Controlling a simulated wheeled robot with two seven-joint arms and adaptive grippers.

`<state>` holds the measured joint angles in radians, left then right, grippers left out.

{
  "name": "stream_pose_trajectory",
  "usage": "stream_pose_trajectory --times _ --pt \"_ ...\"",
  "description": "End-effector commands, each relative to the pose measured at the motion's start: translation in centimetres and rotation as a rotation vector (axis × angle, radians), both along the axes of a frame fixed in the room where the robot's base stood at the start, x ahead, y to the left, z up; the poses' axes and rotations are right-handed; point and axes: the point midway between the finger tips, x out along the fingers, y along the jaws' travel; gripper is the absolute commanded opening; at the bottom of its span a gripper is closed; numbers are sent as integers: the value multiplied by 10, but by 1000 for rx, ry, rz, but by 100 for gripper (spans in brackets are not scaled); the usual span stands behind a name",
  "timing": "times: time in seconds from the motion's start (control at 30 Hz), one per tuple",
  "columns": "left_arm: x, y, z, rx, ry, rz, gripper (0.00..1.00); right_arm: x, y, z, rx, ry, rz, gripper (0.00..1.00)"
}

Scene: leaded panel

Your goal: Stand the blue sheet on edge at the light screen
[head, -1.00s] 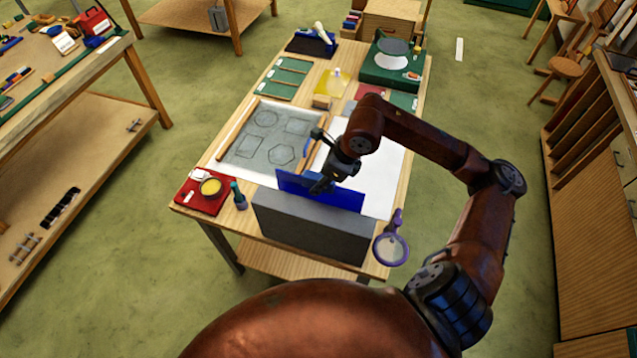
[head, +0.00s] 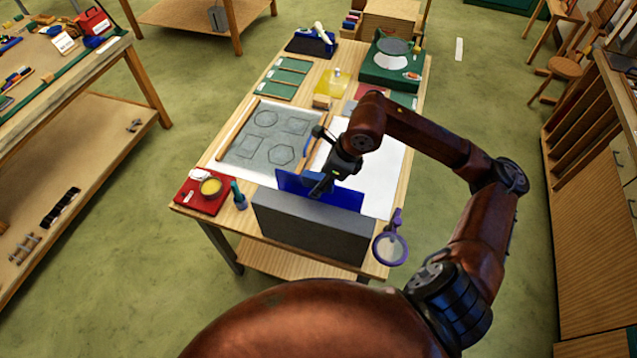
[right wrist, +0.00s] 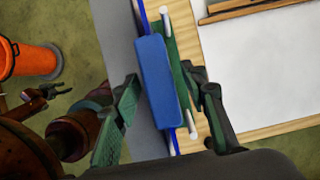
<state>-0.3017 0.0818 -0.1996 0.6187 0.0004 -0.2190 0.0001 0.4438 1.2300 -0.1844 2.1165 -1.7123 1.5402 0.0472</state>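The blue sheet (head: 345,197) stands on edge just behind the grey light screen (head: 312,229) in the head view. In the right wrist view its thick, rounded blue upper grip (right wrist: 157,80) lies between my fingers, with thin blue edges beyond both ends. The grey screen (right wrist: 115,35) is on its left; a green strip with white rods (right wrist: 193,130) is on its right. My right gripper (head: 322,186) is at the sheet's top. In the wrist view its fingers (right wrist: 160,92) are apart, with gaps seeming to show beside the grip.
A purple-rimmed magnifier (head: 390,248) is at the bench's right front edge. A red tray (head: 204,203) with a yellow bowl and a teal bottle (head: 239,195) are left of the screen. A patterned grey panel (head: 268,138) and a white sheet (head: 382,175) lie behind.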

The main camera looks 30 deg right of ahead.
Motion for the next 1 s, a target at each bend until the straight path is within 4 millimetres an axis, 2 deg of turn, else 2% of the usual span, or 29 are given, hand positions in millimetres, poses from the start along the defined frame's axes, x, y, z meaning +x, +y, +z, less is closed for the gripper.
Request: stream_pose_trajectory --times 0.3,0.5,0.7,1.0 --pt "2 -2 0 -1 -2 -1 40 -17 -16 59 -3 -7 -2 40" --pt "2 -2 0 -1 -2 -1 40 -27 -24 90 -1 -6 -1 40" --pt "2 -2 0 -2 -2 -1 40 -31 -27 103 2 -5 0 40" --pt "3 -2 0 -2 -2 -1 40 -31 -27 104 2 -5 1 40"
